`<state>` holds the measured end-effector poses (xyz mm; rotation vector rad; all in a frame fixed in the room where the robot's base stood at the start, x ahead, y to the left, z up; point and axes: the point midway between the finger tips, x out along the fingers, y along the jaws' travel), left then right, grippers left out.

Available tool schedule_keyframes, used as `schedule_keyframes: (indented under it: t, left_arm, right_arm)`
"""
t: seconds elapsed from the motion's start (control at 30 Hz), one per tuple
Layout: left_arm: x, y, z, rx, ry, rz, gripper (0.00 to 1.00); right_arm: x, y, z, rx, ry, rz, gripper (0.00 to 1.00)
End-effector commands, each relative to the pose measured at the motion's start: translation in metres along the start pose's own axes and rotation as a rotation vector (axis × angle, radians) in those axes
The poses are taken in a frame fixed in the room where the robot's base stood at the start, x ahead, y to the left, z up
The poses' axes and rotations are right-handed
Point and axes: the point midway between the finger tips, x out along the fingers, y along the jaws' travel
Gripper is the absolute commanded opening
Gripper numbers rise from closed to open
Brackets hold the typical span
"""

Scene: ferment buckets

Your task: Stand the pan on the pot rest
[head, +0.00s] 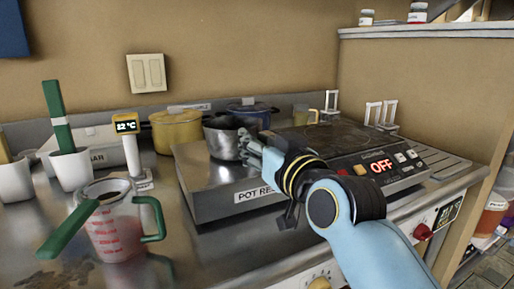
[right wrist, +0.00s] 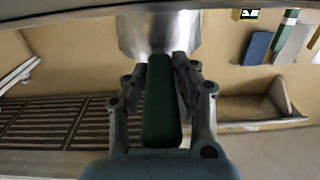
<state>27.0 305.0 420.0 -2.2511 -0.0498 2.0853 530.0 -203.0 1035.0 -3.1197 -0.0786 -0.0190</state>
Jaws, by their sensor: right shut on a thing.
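My right gripper (head: 255,148) is at the pan's right side. In the right wrist view, the right gripper (right wrist: 160,85) is shut on the pan's dark green handle (right wrist: 161,115), with the pan's metal side (right wrist: 160,35) just beyond. My left gripper is not in view.
A yellow pot (head: 175,130) and a blue pot (head: 250,113) stand behind. A measuring jug (head: 115,225) with red liquid and a green-handled tool stands at front left. A thermometer stand (head: 131,155) is left of the rest. A hob (head: 325,140) reading OFF lies right.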

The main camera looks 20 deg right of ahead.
Motion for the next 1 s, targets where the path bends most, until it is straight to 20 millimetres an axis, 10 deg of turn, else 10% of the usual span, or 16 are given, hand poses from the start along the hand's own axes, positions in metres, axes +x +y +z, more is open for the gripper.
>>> schedule_keyframes:
  t: [0.4, 0.43, 0.57, 1.0]
  left_arm:
    - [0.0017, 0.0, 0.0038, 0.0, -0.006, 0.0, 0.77]
    - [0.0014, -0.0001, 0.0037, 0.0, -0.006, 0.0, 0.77]
    - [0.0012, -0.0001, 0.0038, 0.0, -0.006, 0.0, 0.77]
    - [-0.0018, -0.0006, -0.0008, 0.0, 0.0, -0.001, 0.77]
  right_arm:
    - [-0.0004, 0.0006, 0.0052, -0.001, 0.005, 0.001, 0.0]
    - [-0.0005, 0.0005, 0.006, -0.001, 0.001, 0.001, 0.29]
    - [-0.0005, 0.0005, 0.0057, -0.001, 0.001, 0.001, 0.46]
    - [0.0008, 0.0012, 0.0029, -0.001, 0.001, 0.0, 0.48]
